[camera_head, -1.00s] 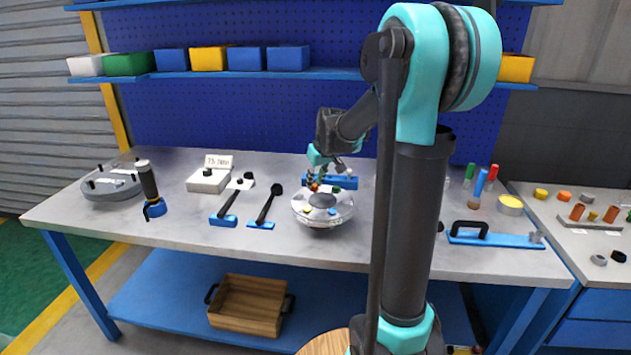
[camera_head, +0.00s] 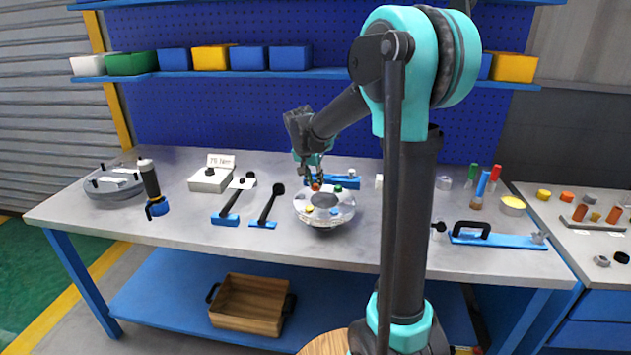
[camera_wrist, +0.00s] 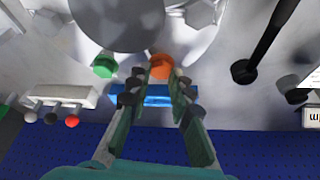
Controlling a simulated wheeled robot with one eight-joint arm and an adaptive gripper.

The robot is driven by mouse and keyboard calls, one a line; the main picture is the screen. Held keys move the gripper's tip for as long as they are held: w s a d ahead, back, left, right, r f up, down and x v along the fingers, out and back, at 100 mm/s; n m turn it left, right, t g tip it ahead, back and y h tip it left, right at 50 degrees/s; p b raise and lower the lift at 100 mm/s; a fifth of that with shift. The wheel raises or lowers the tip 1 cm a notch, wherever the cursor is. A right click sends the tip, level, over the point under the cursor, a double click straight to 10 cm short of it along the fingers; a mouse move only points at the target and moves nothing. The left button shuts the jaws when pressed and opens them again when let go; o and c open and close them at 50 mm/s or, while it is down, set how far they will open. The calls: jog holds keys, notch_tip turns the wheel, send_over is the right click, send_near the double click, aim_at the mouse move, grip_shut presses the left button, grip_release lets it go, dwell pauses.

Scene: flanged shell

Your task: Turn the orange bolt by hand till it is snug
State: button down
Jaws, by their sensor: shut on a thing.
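The flanged shell (camera_head: 324,220) is a round silvery part on the workbench, with coloured bolts around its rim. The orange bolt (camera_head: 315,187) is at its back edge; in the wrist view its orange head (camera_wrist: 161,65) shows at the fingertips. My gripper (camera_head: 316,180) reaches down from above and is shut on the orange bolt; its two fingers (camera_wrist: 160,84) lie either side of the head. A green bolt (camera_wrist: 104,65) stands beside it on the rim. A yellow bolt (camera_head: 308,210) and a blue bolt (camera_head: 334,211) are at the front. The orange bolt's shank is hidden.
A blue bar (camera_head: 347,182) lies just behind the shell. Two black-handled tools with blue ends, one tool (camera_head: 265,210) nearer, lie left of it. A white box (camera_head: 209,180) is farther left. A blue plate with a black handle (camera_head: 490,237) lies right, beyond my arm.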

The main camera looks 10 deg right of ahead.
jog(key=shift+w+a+m+h, duration=0.15)
jog(key=shift+m+h, duration=0.35)
jog(key=shift+m, duration=0.8)
jog(key=shift+g, duration=0.3)
jog(key=c, duration=1.4)
grip_release()
jog(key=shift+o, duration=0.2)
jog(key=v, duration=1.2)
